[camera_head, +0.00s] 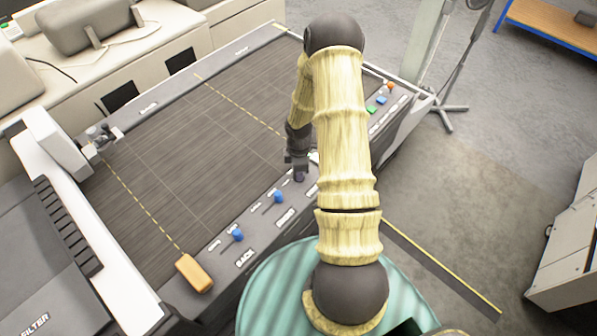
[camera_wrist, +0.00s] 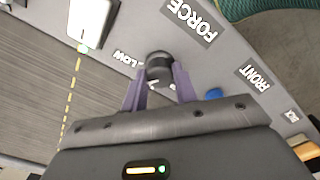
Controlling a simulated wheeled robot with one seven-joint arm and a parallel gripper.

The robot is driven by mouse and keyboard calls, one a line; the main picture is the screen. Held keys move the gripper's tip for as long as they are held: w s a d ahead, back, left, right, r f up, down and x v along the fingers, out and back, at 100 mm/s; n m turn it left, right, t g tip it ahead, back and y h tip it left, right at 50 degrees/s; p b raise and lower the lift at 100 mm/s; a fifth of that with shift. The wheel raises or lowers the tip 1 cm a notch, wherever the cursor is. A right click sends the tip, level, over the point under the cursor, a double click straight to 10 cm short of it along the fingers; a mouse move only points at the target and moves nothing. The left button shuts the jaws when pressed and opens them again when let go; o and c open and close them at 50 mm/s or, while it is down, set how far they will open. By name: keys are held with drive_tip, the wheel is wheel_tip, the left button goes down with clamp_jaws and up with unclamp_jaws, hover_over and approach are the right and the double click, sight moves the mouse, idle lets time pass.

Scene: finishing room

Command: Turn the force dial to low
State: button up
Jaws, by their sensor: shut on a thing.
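The force dial (camera_wrist: 159,66) is a dark round knob on the grey panel, seen in the wrist view beside the "LOW" and "FORCE" labels. My gripper (camera_wrist: 160,82) has its two purple fingers closed on the sides of the dial. In the head view, my gripper (camera_head: 299,176) is at the panel strip along the front edge of the dark work surface. My arm and fingers mostly hide the dial there. The dial's pointer cannot be made out.
Two blue knobs, one nearer (camera_head: 237,234) and one farther (camera_head: 278,196), stand on the same panel strip. An orange block (camera_head: 193,273) sits at its near end. Green (camera_head: 372,110) and orange (camera_head: 389,87) buttons lie beyond my arm. The dark work surface (camera_head: 180,130) is clear.

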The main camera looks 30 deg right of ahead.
drive_tip(key=m+b, duration=0.2)
drive_tip(key=m, duration=0.3)
idle(0.4)
drive_tip(key=o, duration=1)
drive_tip(key=shift+c, duration=0.2)
drive_tip(key=shift+r, duration=0.1)
wheel_tip(320, 180, up, 17)
drive_tip(key=b, duration=0.3)
drive_tip(key=shift+r, duration=0.15)
